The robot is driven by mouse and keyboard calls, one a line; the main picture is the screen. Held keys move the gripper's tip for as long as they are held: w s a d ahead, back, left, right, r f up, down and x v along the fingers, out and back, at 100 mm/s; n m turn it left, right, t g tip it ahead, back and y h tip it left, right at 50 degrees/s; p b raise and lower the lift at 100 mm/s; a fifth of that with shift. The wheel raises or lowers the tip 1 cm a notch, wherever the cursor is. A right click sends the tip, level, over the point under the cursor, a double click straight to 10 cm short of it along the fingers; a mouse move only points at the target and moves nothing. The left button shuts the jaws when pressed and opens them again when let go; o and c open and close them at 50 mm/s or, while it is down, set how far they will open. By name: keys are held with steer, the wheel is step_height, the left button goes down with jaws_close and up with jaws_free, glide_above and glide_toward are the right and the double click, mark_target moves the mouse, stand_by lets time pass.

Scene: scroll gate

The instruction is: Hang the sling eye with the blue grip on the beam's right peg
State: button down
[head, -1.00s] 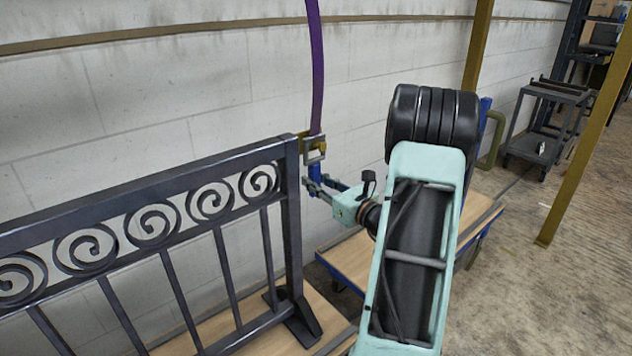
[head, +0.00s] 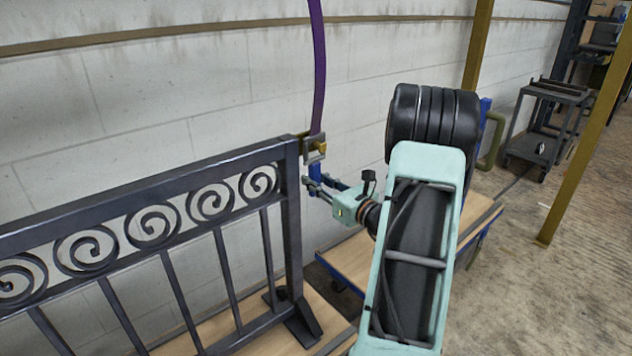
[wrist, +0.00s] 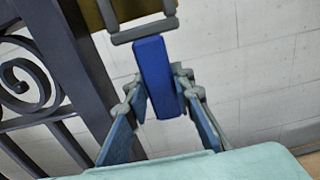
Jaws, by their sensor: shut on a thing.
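The purple sling (head: 318,70) hangs from above, with a grey metal sling eye (head: 314,157) at its lower end. The blue grip (head: 315,172) hangs below the eye, and it fills the middle of the wrist view (wrist: 153,70). My gripper (head: 313,187) is shut on the blue grip, with a finger on each side of it. The ochre peg (head: 321,147) sticks out at the top of the gate's right post, and its tip shows within the eye's outline. The eye appears to be around the peg. In the wrist view the eye's lower bar (wrist: 145,31) crosses in front of ochre metal.
The dark gate (head: 150,190) with scrollwork stands just left of the grip, its right post (head: 291,220) close to my gripper. A wooden-topped cart (head: 345,258) is below my arm. A pale block wall is behind.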

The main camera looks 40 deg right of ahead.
steer(key=shift+r+p, duration=0.35)
steer(key=shift+r, duration=0.3)
steer(key=s, duration=0.7)
steer(key=shift+d, duration=0.25)
stand_by(0.4)
stand_by(0.3)
steer(key=s, duration=0.5)
steer(key=shift+d, duration=0.2)
stand_by(1.4)
